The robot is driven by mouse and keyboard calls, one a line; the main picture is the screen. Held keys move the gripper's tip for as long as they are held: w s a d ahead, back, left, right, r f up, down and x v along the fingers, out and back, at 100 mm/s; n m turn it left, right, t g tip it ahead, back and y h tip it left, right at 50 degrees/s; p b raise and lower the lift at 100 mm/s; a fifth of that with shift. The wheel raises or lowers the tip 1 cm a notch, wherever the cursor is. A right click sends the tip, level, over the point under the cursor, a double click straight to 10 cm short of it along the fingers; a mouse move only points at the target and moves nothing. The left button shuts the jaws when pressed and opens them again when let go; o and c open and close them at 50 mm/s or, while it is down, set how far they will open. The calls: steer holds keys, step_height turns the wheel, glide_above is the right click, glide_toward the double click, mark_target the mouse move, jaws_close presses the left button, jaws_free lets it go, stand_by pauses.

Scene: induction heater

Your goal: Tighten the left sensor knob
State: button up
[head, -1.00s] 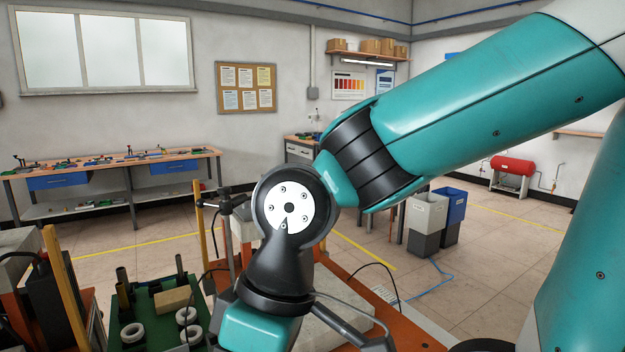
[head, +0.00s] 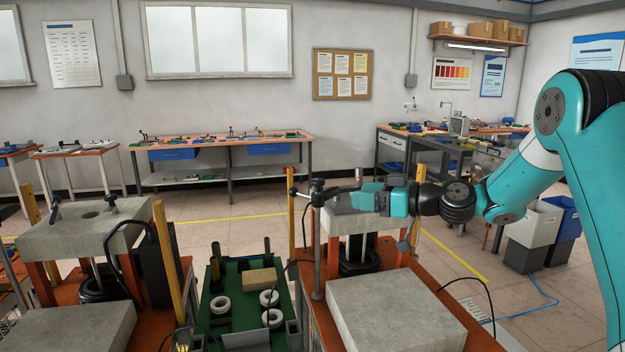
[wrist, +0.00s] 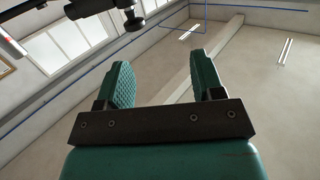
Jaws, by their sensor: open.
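A dark stand clamp with a round black knob (head: 293,191) sits on an upright post (head: 317,240) in the middle of the head view. I cannot tell for sure that it is the left sensor knob. My gripper (head: 328,200) lies level just right of this post, pointing left, in the head view. In the wrist view my gripper (wrist: 162,62) has its two green ribbed fingers apart with nothing between them. A black clamp part (wrist: 132,18) shows at the top edge there, beyond the fingertips and left of the gap. Its contact with the gripper is not visible.
A second station with a concrete block (head: 75,228) and small dark knobs stands at left. A green tray (head: 238,325) with white rings lies between the stations. Another concrete block (head: 395,305) lies below my arm. Yellow posts (head: 291,225) and a black cable are close by.

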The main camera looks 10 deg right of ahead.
mark_target(316, 179)
steer(key=shift+t, duration=0.8)
steer(key=p+x, duration=0.2)
steer(key=x, duration=0.3)
steer(key=w+d+p+x, duration=0.1)
steer(key=p+x, duration=0.2)
steer(key=x, duration=0.1)
steer(key=w+d+p+x, duration=0.1)
steer(key=p+x, duration=0.1)
steer(key=x, duration=0.3)
steer(key=shift+w+p, duration=0.35)
steer(key=shift+w, duration=0.1)
steer(key=shift+w+a+f, duration=0.2)
steer(key=shift+w+a, duration=0.3)
steer(key=c, duration=0.9)
